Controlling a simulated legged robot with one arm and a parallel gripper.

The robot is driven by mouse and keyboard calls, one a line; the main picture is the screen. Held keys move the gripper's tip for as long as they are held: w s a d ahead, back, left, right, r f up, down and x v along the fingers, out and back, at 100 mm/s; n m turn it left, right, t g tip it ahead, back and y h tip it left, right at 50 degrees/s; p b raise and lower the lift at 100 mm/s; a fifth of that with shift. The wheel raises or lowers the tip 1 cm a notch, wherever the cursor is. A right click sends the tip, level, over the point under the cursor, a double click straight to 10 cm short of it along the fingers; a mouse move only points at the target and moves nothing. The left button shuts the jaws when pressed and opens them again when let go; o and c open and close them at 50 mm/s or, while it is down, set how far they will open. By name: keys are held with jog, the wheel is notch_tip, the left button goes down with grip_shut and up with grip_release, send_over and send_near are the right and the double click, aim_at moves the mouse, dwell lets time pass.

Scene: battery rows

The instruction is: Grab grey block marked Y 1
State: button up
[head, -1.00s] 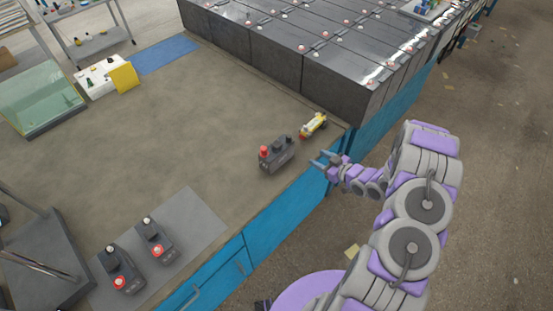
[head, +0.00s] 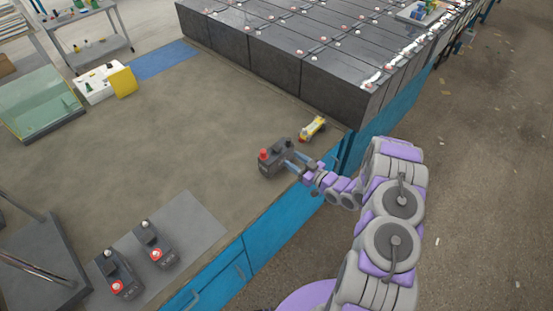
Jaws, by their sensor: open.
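A dark grey block (head: 270,164) with a red knob stands on the brown worktop near its front edge; any marking on it is too small to read. Two similar dark blocks, a left one (head: 119,275) and a right one (head: 155,246), each with a red and a white knob, stand on a grey mat (head: 196,215) at the lower left.
A yellow and white item (head: 312,128) lies just behind my gripper. A long row of large dark batteries (head: 276,58) stands behind it. A glass box (head: 40,98), a white and yellow holder (head: 108,83) and a blue mat (head: 163,59) lie further left. The worktop's middle is clear.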

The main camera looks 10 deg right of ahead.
aim_at(280, 150)
jog(key=shift+r+b+x, duration=0.1)
jog(key=shift+b+x, duration=0.4)
jog(key=shift+x, duration=1.6)
jog(key=shift+r+b+x, duration=0.15)
jog(key=shift+b+x, duration=0.35)
jog(key=shift+x, duration=1.6)
jog(key=shift+d, duration=0.1)
jog(key=shift+c, duration=0.3)
grip_shut()
